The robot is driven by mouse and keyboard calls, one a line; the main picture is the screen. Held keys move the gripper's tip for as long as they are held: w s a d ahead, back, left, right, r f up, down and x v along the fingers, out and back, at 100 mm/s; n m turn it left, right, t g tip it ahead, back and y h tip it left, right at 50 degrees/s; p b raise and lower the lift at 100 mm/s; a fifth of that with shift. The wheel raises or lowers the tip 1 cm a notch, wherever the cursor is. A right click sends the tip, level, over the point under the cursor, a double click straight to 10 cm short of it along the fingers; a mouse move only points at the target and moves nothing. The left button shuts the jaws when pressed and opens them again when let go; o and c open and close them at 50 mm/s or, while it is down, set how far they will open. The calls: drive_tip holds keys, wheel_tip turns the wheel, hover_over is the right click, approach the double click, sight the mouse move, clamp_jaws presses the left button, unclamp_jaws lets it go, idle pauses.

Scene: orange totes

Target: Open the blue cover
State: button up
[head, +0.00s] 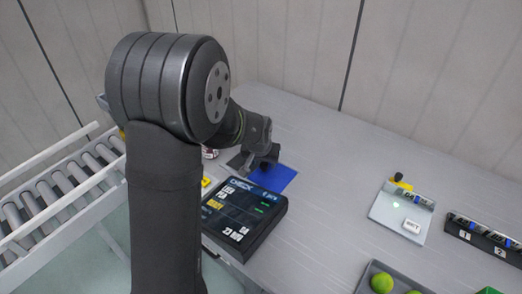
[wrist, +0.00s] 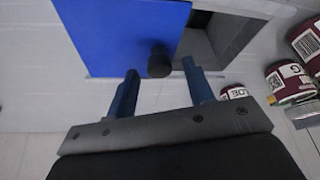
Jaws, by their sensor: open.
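The blue cover (head: 272,177) is a flat blue panel on the grey table, partly hidden by my arm in the head view. In the wrist view the blue cover (wrist: 120,35) lies partly over a grey recess (wrist: 208,42), whose right part shows uncovered. A dark round knob (wrist: 160,62) stands near the cover's right edge. My gripper (wrist: 160,82) is open, with its two fingers apart and the knob just beyond and between the fingertips in the picture. I cannot tell whether they touch it. In the head view my gripper (head: 262,162) is over the cover.
Maroon labelled cans (wrist: 285,82) stand to the right in the wrist view. A roller conveyor (head: 60,190) is at left. A grey device (head: 402,212) and a tray with green balls (head: 385,282) are at right.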

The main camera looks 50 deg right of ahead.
drive_tip(key=v, duration=1.6)
drive_tip(key=shift+s+a+r, duration=0.15)
drive_tip(key=shift+a+r, duration=0.05)
drive_tip(key=shift+r, duration=0.1)
drive_tip(key=x, duration=1.7)
drive_tip(key=shift+d+f, duration=0.15)
drive_tip(key=shift+d, duration=0.05)
drive_tip(key=v, duration=1.7)
drive_tip(key=shift+a, duration=0.15)
drive_tip(key=shift+f, duration=0.1)
